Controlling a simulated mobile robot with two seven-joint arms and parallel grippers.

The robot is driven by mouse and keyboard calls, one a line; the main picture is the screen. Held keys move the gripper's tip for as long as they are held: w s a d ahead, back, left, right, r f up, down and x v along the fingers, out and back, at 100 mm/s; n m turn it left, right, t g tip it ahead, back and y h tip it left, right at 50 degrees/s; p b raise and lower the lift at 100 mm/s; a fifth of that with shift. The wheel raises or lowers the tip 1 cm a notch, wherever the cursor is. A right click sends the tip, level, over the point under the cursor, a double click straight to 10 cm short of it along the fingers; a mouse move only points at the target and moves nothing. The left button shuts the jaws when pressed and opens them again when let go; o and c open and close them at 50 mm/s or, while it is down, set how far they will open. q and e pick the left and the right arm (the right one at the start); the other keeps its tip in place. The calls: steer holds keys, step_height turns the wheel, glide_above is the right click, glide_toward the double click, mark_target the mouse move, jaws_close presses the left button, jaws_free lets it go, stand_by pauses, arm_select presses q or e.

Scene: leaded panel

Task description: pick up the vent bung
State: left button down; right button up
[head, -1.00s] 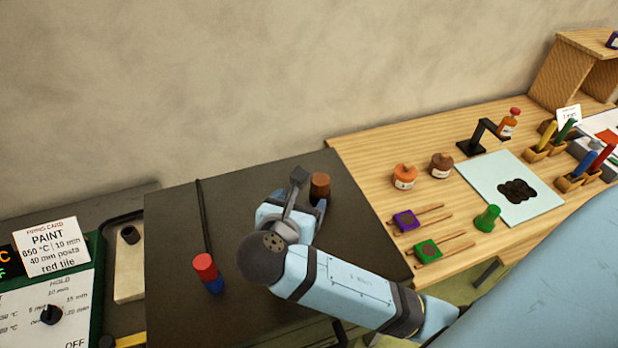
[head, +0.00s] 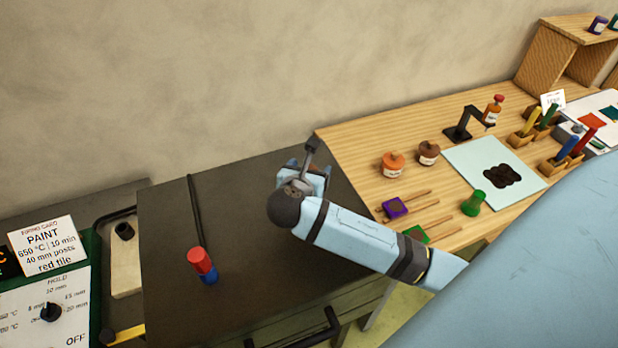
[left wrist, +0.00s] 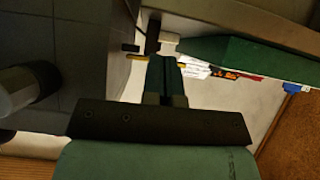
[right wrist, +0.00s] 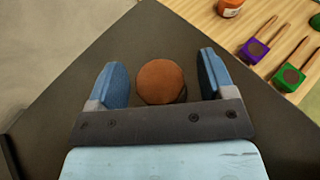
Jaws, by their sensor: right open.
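The vent bung, a round brown plug (right wrist: 160,82), shows from above in the right wrist view, on the dark kiln lid (head: 250,260). My right gripper (right wrist: 161,72) is open, with one blue finger on each side of it. A gap shows between the bung and each finger. In the head view my right gripper (head: 305,174) is over the lid's far right part and hides the bung. My left gripper (left wrist: 167,75) shows only in the left wrist view, its two green fingers together with nothing seen between them.
A control box (head: 45,305) is at left.

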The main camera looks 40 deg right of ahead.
steer(key=c, duration=1.1)
steer(key=shift+r, duration=0.1)
